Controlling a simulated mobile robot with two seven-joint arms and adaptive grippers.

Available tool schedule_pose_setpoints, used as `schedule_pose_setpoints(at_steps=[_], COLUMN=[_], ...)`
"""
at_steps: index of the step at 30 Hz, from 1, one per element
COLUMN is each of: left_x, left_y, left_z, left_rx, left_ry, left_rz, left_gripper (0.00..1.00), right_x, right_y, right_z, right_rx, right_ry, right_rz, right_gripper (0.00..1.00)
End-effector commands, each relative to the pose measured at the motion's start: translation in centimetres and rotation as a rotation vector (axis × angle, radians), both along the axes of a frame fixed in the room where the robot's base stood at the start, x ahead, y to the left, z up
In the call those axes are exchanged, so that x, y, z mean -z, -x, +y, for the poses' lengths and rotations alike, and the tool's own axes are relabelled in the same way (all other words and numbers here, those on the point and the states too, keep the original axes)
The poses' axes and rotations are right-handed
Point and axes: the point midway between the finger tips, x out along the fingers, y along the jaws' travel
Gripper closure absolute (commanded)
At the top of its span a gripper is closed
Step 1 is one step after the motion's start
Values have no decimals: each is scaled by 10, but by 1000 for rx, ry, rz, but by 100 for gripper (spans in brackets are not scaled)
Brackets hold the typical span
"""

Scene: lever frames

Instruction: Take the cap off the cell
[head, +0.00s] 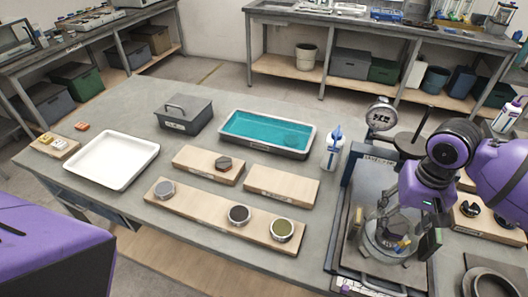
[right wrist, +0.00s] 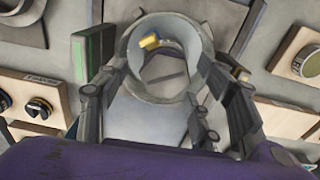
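The grey round cell (head: 383,243) stands on the metal plate of the lever frame (head: 342,220) at the right of the bench. In the right wrist view the cell (right wrist: 133,65) shows as a round grey wall with a darker surface inside. I cannot clearly make out the cap. My right gripper (head: 393,226) is directly above the cell, pointing down. In its wrist view the fingers of the right gripper (right wrist: 158,85) are spread to either side, with nothing visibly held between them. Whether they touch the cell is unclear. My left gripper is not in view.
A white bottle (head: 332,150) and a dial gauge (head: 381,115) stand close to the frame. Wooden boards (head: 205,219) hold small round pieces. A white tray (head: 112,160), a lidded grey box (head: 186,116) and a teal water tray (head: 265,131) stand left.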

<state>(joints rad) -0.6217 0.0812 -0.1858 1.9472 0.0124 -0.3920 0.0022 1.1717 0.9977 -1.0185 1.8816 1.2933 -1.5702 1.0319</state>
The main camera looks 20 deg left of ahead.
Motion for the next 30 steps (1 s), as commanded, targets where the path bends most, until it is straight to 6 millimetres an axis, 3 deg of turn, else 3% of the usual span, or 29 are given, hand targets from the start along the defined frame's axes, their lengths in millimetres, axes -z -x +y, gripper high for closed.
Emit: schedule_pose_setpoints(at_steps=[1, 13, 23, 30], left_x=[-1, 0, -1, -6], left_y=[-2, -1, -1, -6], left_z=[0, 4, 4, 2], left_rx=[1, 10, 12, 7], left_ry=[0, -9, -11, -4], left_rz=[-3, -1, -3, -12], left_gripper=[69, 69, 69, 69], right_x=[0, -1, -6, -35], right_y=[0, 0, -1, -1], right_z=[0, 0, 0, 0], right_rx=[0, 0, 1, 1], right_ry=[0, 0, 0, -1], right_rz=[0, -1, -1, -4], right_gripper=[46, 96, 96, 96])
